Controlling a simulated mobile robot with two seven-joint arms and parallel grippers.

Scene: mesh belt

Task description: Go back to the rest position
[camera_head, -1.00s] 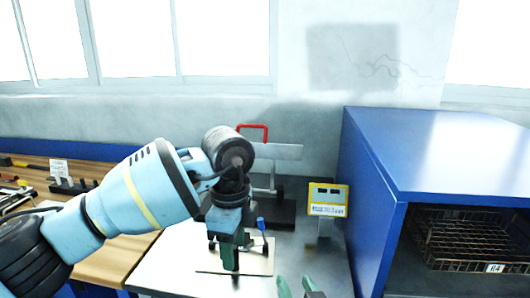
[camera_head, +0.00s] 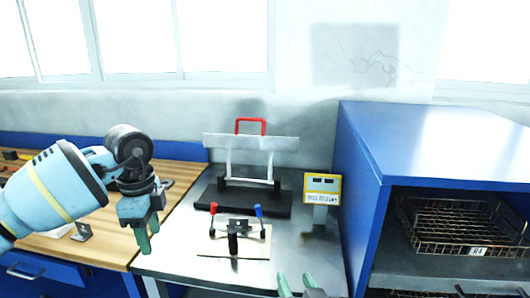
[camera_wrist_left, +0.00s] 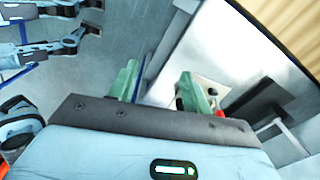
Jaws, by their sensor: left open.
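My left gripper (camera_head: 149,236) hangs over the near edge where the wooden bench meets the metal table, apart from everything on it. In the left wrist view its two green fingers (camera_wrist_left: 157,85) are spread with nothing between them. My right gripper (camera_head: 297,287) shows only as two green fingertips at the bottom edge of the head view; they are apart, with no object visible between them.
The metal table (camera_head: 180,262) bears a small fixture with red and blue knobs (camera_head: 236,236), a black-based stand with a red handle (camera_head: 250,127) and a yellow-framed sign (camera_head: 322,189). A blue cabinet (camera_head: 358,195) holding a wire basket (camera_head: 465,228) stands right. A wooden bench (camera_head: 180,178) lies left.

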